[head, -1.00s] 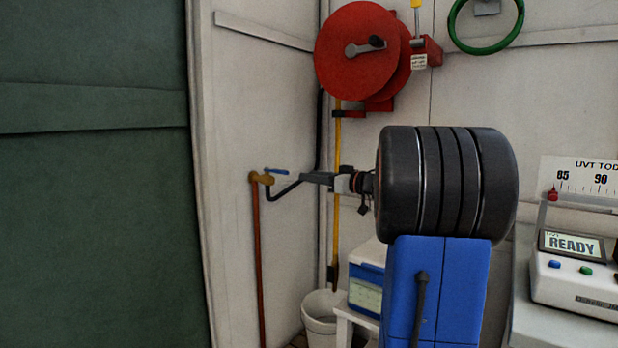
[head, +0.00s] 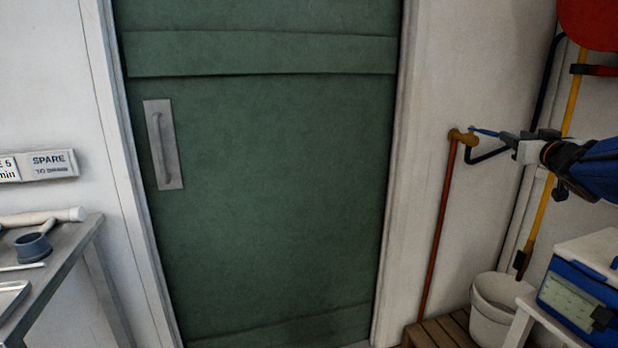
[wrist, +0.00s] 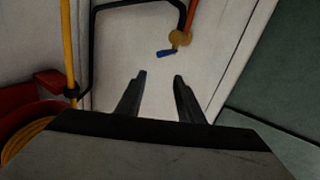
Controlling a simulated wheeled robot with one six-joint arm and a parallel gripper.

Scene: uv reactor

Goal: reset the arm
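My gripper (head: 504,140) is at the right of the head view, reaching left along the white wall. In the wrist view its two dark fingers (wrist: 160,77) stand apart with nothing between them, so it is open and empty. Beyond the fingertips is a brass tap (wrist: 180,39) with a blue lever (wrist: 167,53), on an orange-brown pipe. In the head view the tap (head: 460,136) is just left of the gripper, and the fingertips overlap the lever's end in the picture. The wrist view shows a gap between fingers and lever.
A green door (head: 270,190) with a metal handle fills the middle. A metal table (head: 75,245) with tools stands at left. A white bucket (head: 495,312), a blue-and-white box (head: 585,285) and a yellow pole (head: 540,225) are at lower right, below my arm. A black hose (wrist: 92,40) runs nearby.

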